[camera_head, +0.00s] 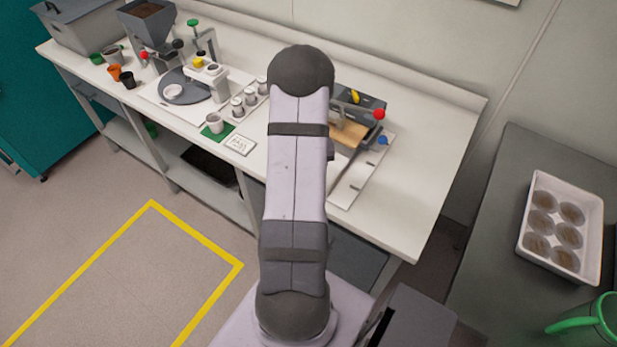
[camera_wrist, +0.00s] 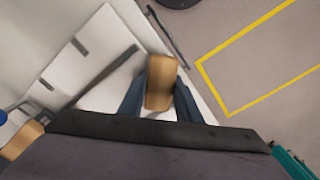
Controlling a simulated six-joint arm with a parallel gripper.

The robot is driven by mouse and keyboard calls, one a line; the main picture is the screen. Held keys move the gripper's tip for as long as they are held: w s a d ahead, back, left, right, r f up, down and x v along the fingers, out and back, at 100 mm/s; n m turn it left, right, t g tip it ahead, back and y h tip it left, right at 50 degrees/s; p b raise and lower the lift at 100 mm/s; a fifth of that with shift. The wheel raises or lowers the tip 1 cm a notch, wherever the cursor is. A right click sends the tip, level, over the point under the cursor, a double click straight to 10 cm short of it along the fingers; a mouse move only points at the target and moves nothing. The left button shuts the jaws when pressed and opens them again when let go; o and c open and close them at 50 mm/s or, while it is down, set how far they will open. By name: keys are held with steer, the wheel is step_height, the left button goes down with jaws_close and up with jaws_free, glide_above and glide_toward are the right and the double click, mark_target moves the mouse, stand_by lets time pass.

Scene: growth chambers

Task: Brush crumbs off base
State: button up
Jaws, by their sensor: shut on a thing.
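In the wrist view my gripper (camera_wrist: 158,104) has its two blue-grey fingers on either side of a light wooden block (camera_wrist: 161,80), probably the brush's handle. No bristles are visible. The block is over the front edge of a white base plate (camera_wrist: 112,38), which has dark strips on it. In the head view the base plate (camera_head: 352,190) lies under a grey device (camera_head: 366,110) with a red ball, a blue knob and a wooden part. My arm hides the gripper and part of the device there. I cannot make out crumbs.
A white bench (camera_head: 430,130) holds a hopper (camera_head: 150,22), a round grey plate (camera_head: 188,90), small pots and a green mat (camera_head: 217,131). A tray of round dishes (camera_head: 535,250) and a green mug (camera_head: 603,322) are at right. The base's right is clear bench.

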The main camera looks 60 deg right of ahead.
steer(key=shift+d+f, duration=0.3)
steer(key=shift+d, duration=0.05)
steer(key=shift+c, duration=0.4)
steer(key=shift+d+f, duration=0.2)
steer(key=shift+d, duration=1.3)
steer(key=shift+a+r, duration=0.1)
steer(key=shift+a, duration=1.9)
step_height(320, 180, up, 3)
steer(key=shift+d+f+p, duration=0.1)
steer(key=shift+d+p, duration=0.05)
steer(key=shift+p, duration=0.85)
steer(key=shift+r+p, duration=2.05)
steer(key=shift+r, duration=0.65)
